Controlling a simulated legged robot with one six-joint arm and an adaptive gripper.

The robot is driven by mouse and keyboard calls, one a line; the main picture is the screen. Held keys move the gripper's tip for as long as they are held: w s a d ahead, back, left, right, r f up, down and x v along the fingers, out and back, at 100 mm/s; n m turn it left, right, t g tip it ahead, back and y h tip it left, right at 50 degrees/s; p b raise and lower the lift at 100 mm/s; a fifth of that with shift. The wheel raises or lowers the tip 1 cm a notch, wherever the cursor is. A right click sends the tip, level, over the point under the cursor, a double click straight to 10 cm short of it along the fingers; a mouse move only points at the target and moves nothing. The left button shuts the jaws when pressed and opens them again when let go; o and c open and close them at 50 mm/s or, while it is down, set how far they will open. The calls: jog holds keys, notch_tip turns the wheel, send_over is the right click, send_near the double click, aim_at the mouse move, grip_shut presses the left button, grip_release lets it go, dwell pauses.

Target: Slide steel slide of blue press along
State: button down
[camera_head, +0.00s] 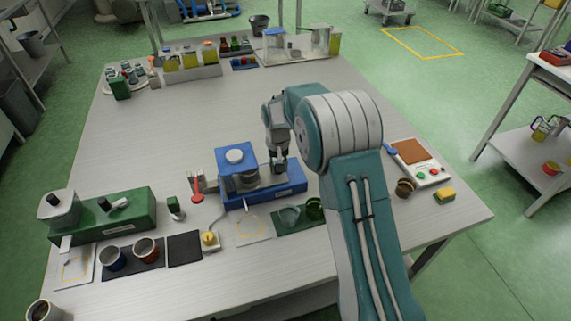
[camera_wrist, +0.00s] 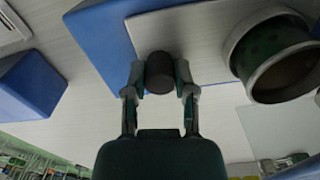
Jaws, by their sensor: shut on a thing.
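The blue press (camera_head: 236,160) stands near the middle of the table in the head view, with a white knob on top and a long blue base. Its steel slide (camera_head: 262,179) lies on the base; it also shows as a pale plate in the wrist view (camera_wrist: 195,38). A dark round knob (camera_wrist: 160,72) stands at the slide's edge. My gripper (camera_head: 279,165) reaches down over the right part of the press. In the wrist view my gripper (camera_wrist: 160,82) is shut on the dark knob, a finger on each side. A dark-lined metal ring (camera_wrist: 268,58) sits beside it.
A green press (camera_head: 125,212) stands at the left. A scale-like device (camera_head: 420,163) stands to the right.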

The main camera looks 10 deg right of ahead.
jog(key=shift+f, duration=0.15)
jog(key=shift+c, duration=2.2)
grip_release()
jog(key=shift+d, duration=0.1)
notch_tip(320, 180, up, 12)
jog(key=shift+w, duration=0.1)
jog(key=shift+c, duration=0.2)
